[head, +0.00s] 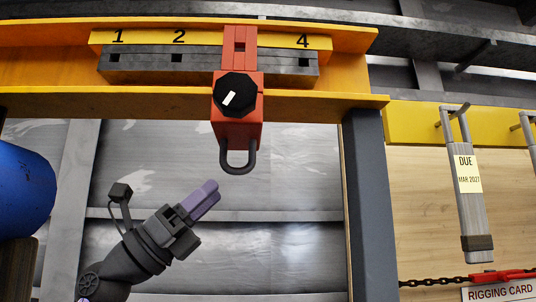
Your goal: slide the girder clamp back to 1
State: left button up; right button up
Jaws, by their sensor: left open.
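The red girder clamp (238,128) sits on the yellow girder (40,72), between the marks 2 (179,36) and 4 (302,41), where it covers part of the numbered strip. Its black knob (237,93) carries a white pointer that is tilted. A dark shackle (238,162) hangs under the clamp. The mark 1 (118,36) is at the strip's left end. My left gripper (205,197), with purple fingers, is below and left of the shackle, apart from it and empty. My right gripper is not in view.
A dark grey post (367,200) stands under the girder's right end. A blue drum (22,190) is at the left edge. At right, a grey sling with a DUE tag (467,173) hangs above a rigging card (500,293) and chain (435,282).

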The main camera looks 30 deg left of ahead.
aim_at(245, 166)
pick_arm(q)
jog(key=p+x, duration=0.3)
jog(key=x, duration=0.5)
jog(key=shift+r+p, duration=0.1)
jog(key=shift+p, duration=0.3)
jog(key=shift+a, duration=0.15)
jog(key=c, duration=0.7)
grip_shut()
